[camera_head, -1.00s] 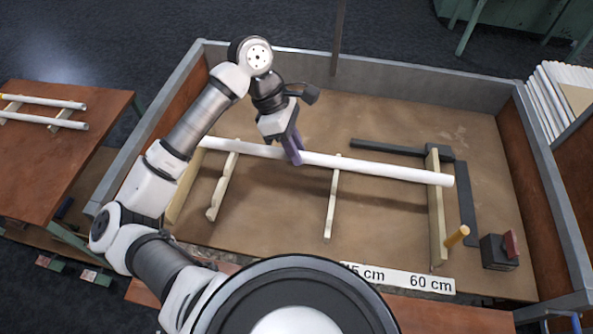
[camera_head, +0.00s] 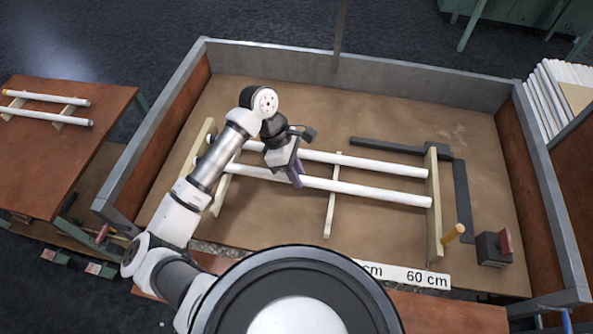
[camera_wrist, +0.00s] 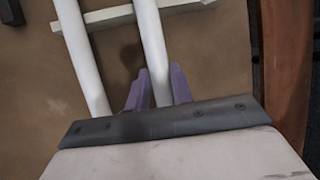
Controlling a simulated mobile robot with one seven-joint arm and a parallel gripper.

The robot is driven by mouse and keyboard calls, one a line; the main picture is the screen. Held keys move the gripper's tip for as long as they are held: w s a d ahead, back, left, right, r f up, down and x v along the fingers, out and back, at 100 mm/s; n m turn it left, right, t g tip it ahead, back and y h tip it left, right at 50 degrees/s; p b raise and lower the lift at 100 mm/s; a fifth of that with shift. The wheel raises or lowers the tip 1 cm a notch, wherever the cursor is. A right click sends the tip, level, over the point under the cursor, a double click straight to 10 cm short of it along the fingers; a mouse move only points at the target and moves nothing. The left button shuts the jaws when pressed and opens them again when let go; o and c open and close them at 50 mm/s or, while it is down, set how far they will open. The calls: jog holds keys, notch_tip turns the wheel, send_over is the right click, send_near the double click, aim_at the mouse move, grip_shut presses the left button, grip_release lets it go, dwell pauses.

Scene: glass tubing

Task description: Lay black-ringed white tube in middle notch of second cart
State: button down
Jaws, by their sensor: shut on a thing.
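My gripper (camera_head: 297,177) is shut on the nearer of two white tubes in the walled workbench, the held white tube (camera_head: 370,192). The fingers grip it left of its middle. In the wrist view the held tube (camera_wrist: 152,45) runs between the purple fingers (camera_wrist: 158,88). A second white tube (camera_head: 380,167) lies roughly parallel behind it; in the wrist view it is on the left (camera_wrist: 80,50). I see no black ring on either tube. Whether the held tube touches the wooden supports (camera_head: 331,205) I cannot tell. My arm hides part of the left ends.
A wooden end board (camera_head: 434,215) stands at the tubes' right ends. A black square (camera_head: 463,200), a yellow peg (camera_head: 454,233) and a black-and-red block (camera_head: 493,248) lie beyond it. A brown side table (camera_head: 40,165) at left carries two white tubes (camera_head: 45,115) on notched supports.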

jog(key=shift+f+b, duration=0.6)
jog(key=shift+b, duration=0.5)
jog(key=c, duration=1.2)
grip_release()
jog(key=shift+c, duration=0.2)
jog(key=shift+r, duration=0.15)
jog(key=r+p, duration=0.1)
jog(key=p, duration=0.2)
jog(key=shift+r, duration=0.35)
jog(key=b+v, duration=0.4)
jog(key=v, duration=0.7)
jog(key=shift+w, duration=0.15)
jog(key=shift+a+r, duration=0.1)
